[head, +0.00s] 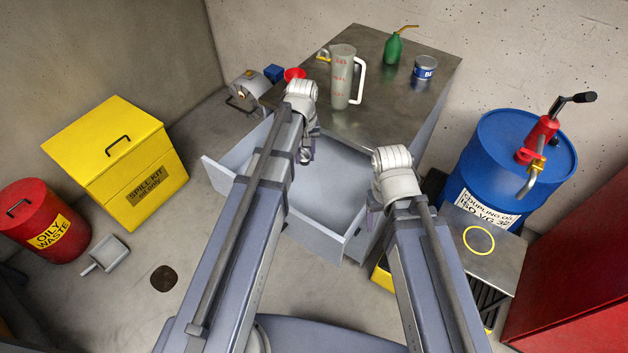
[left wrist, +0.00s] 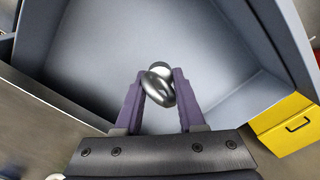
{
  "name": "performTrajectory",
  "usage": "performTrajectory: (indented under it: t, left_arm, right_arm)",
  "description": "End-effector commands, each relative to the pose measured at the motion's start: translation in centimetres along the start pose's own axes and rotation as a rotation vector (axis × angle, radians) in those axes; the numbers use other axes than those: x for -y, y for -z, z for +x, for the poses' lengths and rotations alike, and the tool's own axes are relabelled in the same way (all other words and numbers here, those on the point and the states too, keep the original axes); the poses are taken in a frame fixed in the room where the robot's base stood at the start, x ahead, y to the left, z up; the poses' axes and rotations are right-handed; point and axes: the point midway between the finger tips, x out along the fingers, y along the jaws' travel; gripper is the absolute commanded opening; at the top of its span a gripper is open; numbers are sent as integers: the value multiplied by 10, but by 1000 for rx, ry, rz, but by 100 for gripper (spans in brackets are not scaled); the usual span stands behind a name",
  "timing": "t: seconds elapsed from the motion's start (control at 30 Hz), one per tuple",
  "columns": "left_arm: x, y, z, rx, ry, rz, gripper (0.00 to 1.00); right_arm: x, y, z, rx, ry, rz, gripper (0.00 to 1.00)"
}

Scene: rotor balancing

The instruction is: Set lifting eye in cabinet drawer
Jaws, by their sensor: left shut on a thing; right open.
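The lifting eye (left wrist: 158,85) is a shiny metal ring with a rounded end, seen between the fingers in the left wrist view. My left gripper (head: 306,153) is shut on it and points down over the open drawer (head: 328,200). The drawer is pulled out from the grey cabinet (head: 400,110), and its pale floor (left wrist: 215,45) looks empty where visible. Height above the floor is hard to judge. The eye is not clearly visible in the head view. My right gripper (head: 373,212) is open near the drawer's right side, its fingers mostly hidden by the wrist.
On the cabinet top stand a measuring jug (head: 342,78), a green oil can (head: 393,48), a blue tin (head: 425,68) and a red funnel (head: 294,74). A blue drum (head: 500,150) stands right. A yellow spill kit (head: 120,150) and red waste bin (head: 40,215) stand left.

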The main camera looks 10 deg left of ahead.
Motion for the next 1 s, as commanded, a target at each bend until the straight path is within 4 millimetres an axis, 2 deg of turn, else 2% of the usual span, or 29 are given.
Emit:
performTrajectory:
  t: [0.03, 0.2, 0.33, 0.67, 0.77, 1.0]
  left_arm:
    - [-1, -10, 22, 0, 0, 1, 0]
    - [-4, -24, 44, 0, 0, -1, 0]
    - [-6, -29, 51, 0, 0, -1, 0]
    - [-6, -31, 56, 0, 0, -2, 0]
    - [-6, -31, 65, 0, 0, -2, 0]
    - [-6, -30, 102, 0, 0, -2, 0]
  right_arm:
    - [2, 1, 22, 0, 0, 0, 69]
    - [4, 2, 43, 0, 0, 0, 69]
    - [5, 3, 51, 0, 0, 0, 69]
    - [5, 3, 56, 0, 0, 0, 69]
    - [6, 4, 65, 0, 0, 0, 69]
    - [10, 6, 101, 0, 0, -1, 69]
